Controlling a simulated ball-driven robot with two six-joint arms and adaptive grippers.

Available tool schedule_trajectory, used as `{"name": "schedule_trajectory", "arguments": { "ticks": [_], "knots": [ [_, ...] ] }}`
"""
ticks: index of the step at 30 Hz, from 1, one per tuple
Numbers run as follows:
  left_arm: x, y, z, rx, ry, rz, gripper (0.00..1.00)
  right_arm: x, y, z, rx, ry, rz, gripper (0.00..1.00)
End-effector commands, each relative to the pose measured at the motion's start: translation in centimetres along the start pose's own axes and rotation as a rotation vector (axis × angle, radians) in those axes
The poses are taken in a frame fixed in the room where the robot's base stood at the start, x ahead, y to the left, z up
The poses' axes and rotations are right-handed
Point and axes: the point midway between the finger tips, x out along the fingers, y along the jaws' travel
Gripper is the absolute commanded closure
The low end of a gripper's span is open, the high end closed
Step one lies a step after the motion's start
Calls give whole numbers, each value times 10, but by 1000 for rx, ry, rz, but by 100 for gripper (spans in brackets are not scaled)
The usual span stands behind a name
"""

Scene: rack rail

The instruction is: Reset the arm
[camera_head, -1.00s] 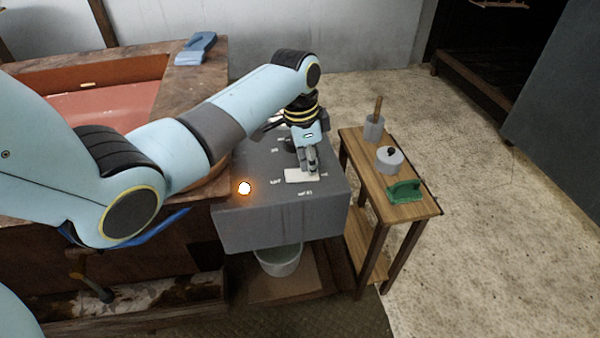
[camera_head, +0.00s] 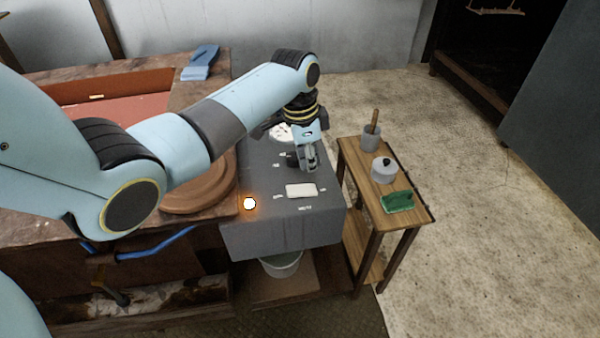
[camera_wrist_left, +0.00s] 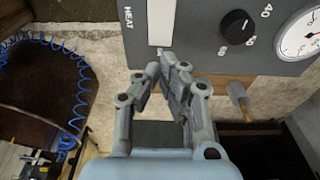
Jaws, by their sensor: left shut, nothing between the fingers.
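A grey control box (camera_head: 280,232) stands in the middle of the head view. A white switch plate (camera_head: 301,190) lies on its top panel, fully visible, and a small lamp (camera_head: 249,203) glows orange-white near the left edge. My left gripper (camera_head: 310,167) is shut and empty, just beyond the plate and apart from it in the picture. In the left wrist view its fingers (camera_wrist_left: 166,64) meet near the panel edge, just below the white plate (camera_wrist_left: 161,22). A black knob (camera_wrist_left: 237,27) and a round gauge (camera_wrist_left: 301,36) also show there. My right gripper is not in view.
A narrow wooden side table (camera_head: 352,150) right of the box holds a grey cup (camera_head: 371,140), a lidded pot (camera_head: 384,171) and a green tool (camera_head: 397,202). A workbench stands left under my arm. A bucket (camera_head: 281,265) sits below the box. Floor at right is clear.

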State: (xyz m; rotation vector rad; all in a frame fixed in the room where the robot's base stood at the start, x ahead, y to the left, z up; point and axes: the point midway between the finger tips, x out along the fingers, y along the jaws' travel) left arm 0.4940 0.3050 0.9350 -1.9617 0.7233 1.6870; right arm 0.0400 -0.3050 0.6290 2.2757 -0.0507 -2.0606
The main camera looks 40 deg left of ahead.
Motion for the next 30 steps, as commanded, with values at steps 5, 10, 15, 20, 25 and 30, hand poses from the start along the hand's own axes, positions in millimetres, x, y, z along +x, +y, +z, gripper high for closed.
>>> {"name": "schedule_trajectory", "arguments": {
  "ticks": [5,10,15,20,25,30],
  "knots": [
    [-4,0,-1,0,0,0,100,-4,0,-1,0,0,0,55],
    [-3,0,0,0,0,0,100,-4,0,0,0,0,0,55],
    [-3,0,0,0,0,0,100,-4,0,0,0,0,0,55],
    [-2,8,6,-16,-3,-8,100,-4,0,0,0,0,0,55],
    [-10,53,43,-122,-2,-67,100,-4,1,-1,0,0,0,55],
    [-42,108,86,-281,26,-140,100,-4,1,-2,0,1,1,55]
  ]
}}
